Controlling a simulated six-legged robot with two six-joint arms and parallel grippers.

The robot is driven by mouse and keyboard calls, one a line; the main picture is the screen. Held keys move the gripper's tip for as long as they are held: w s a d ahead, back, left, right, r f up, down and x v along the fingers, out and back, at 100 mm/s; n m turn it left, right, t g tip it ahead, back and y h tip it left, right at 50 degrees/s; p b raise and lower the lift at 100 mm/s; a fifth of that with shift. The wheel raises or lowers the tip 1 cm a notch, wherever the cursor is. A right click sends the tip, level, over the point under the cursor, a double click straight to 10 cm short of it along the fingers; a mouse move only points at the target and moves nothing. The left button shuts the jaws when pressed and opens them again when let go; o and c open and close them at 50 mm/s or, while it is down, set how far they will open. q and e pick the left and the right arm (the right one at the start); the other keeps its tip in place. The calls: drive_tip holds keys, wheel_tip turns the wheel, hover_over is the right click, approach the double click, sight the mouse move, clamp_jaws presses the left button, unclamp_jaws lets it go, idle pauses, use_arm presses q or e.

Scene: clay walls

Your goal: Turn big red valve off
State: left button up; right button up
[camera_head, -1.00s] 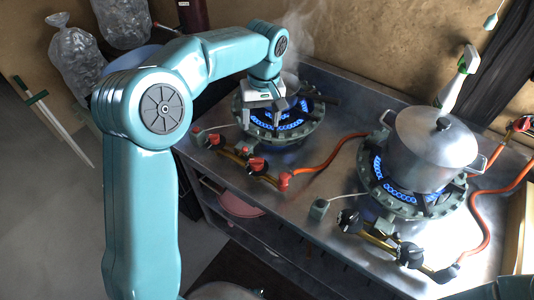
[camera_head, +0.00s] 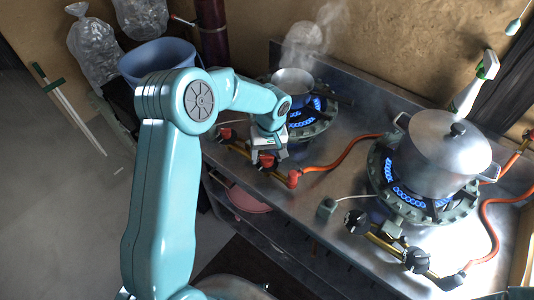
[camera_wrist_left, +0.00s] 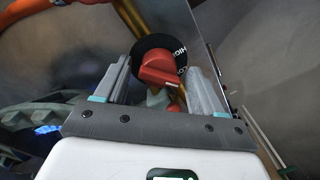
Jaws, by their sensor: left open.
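The big red valve (camera_head: 266,160) sits on the brass gas pipe at the front of the left burner. In the left wrist view its red handle (camera_wrist_left: 160,68) stands in front of a black round plate with white lettering. My left gripper (camera_head: 268,152) is over the valve, pointing down. In the wrist view its two fingers stand apart, one on each side of the handle, with visible space beside it. Whether either finger touches it I cannot tell. The left burner (camera_head: 300,112) shows blue flames under a small steaming pot (camera_head: 292,82). My right gripper is not in view.
A smaller red knob (camera_head: 227,134) is on the same pipe, to the left. An orange hose (camera_head: 340,153) runs right from the pipe. A large lidded pot (camera_head: 440,160) stands on a lit right burner with black knobs (camera_head: 357,222) in front.

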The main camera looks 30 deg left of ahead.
use_arm(q)
drive_tip(key=shift+w+d+f, duration=0.1)
drive_tip(key=shift+d, duration=0.05)
drive_tip(key=shift+c, duration=0.4)
drive_tip(key=c, duration=0.9)
drive_tip(key=shift+m, duration=0.3)
drive_tip(key=shift+m+b, duration=0.85)
drive_tip(key=shift+m, duration=0.35)
drive_tip(key=shift+m+t+b, duration=0.3)
drive_tip(key=shift+m+b, duration=0.2)
drive_tip(key=shift+m, duration=1.5)
